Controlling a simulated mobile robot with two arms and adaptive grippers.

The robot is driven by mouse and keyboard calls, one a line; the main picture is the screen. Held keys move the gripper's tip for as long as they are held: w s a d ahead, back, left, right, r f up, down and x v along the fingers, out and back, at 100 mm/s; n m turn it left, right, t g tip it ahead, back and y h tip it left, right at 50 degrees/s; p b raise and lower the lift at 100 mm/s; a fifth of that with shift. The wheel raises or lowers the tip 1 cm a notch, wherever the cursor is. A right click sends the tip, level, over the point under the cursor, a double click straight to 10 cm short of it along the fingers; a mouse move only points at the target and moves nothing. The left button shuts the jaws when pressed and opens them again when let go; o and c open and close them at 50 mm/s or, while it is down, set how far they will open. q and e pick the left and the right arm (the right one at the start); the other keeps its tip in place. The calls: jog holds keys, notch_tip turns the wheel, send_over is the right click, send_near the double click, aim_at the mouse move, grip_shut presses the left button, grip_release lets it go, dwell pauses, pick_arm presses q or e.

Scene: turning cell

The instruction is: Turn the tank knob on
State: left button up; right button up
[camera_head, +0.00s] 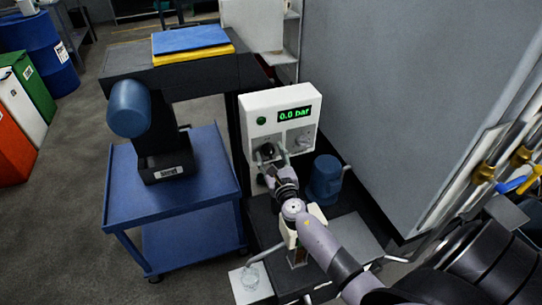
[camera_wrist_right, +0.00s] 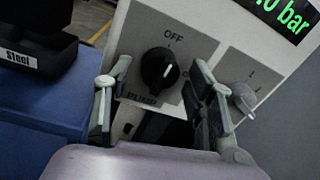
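A white control box (camera_head: 280,117) carries a lit green display (camera_head: 294,114) reading 0.0 bar. On its front are a black knob (camera_wrist_right: 160,69) and, to its right, a smaller grey knob (camera_wrist_right: 243,97). The black knob's plate reads OFF above and PUMP, partly covered, below; its white mark points roughly up toward OFF. The grey knob's own label is not readable. My right gripper (camera_wrist_right: 160,92) is open, its fingers on either side of the black knob with gaps visible. Its right finger is between the two knobs. In the head view my right gripper (camera_head: 277,160) partly covers the black knob. My left gripper is not in view.
A blue cart (camera_head: 205,188) with a black bin (camera_head: 166,167) labelled Steel stands left of the box. A large grey panel (camera_head: 400,90) rises close on the right.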

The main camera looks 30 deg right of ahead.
jog(key=c, duration=1)
jog(key=m, duration=0.4)
jog(key=m+b, duration=0.1)
jog(key=m, duration=0.3)
jog(key=shift+m, duration=0.4)
jog(key=m, duration=0.4)
jog(key=shift+r+g+y, duration=0.1)
jog(key=shift+g+y, duration=0.2)
jog(key=shift+y, duration=0.1)
jog(key=shift+d+m, duration=0.1)
jog(key=shift+m, duration=2.1)
jog(key=shift+y, duration=0.3)
jog(key=o, duration=1.2)
